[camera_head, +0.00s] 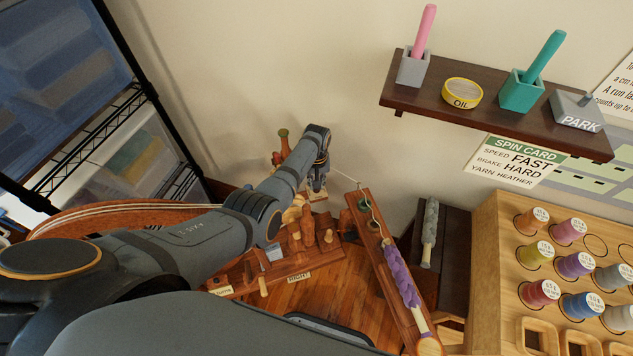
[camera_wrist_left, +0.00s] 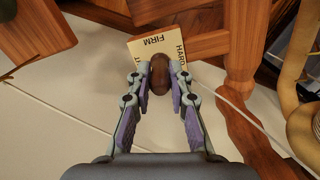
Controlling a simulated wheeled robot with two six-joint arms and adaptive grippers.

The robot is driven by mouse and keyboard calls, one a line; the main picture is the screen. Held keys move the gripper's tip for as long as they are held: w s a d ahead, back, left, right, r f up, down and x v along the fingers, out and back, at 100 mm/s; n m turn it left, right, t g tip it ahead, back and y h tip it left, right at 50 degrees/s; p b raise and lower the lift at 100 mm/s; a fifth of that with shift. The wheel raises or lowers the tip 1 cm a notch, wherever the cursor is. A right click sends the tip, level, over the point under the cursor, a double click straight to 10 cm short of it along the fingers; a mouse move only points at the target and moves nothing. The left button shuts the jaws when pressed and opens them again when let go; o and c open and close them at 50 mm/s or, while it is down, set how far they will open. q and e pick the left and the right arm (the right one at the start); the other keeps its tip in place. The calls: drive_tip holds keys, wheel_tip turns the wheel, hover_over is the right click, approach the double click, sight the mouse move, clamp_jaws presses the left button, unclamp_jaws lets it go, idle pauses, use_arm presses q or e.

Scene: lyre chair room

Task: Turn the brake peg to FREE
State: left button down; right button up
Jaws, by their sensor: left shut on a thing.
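The brake peg (camera_wrist_left: 158,76) is a rounded brown wooden knob in front of a cream dial card in the left wrist view. The card (camera_wrist_left: 150,46) reads FIRM along one edge and HARD along another. More lettering at its left is cut off by a finger, and I cannot see FREE. My left gripper (camera_wrist_left: 159,92) is shut on the brake peg, a finger on each side. In the head view my left gripper (camera_head: 318,193) hangs at the end of its arm near the wall, over the wooden spinning wheel. The peg is too small to make out there. My right gripper is not in view.
The wheel rim (camera_head: 120,212) curves at left, behind my arm. A dark shelf (camera_head: 480,103) with pots and a PARK block is on the wall. A spin card (camera_head: 515,160) reads BRAKE HARD. A bobbin rack (camera_head: 500,285) stands at right; a thin yarn crosses near the gripper.

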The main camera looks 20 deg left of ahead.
use_arm(q)
drive_tip(key=c, duration=1.2)
unclamp_jaws()
wheel_tip(320, 180, up, 12)
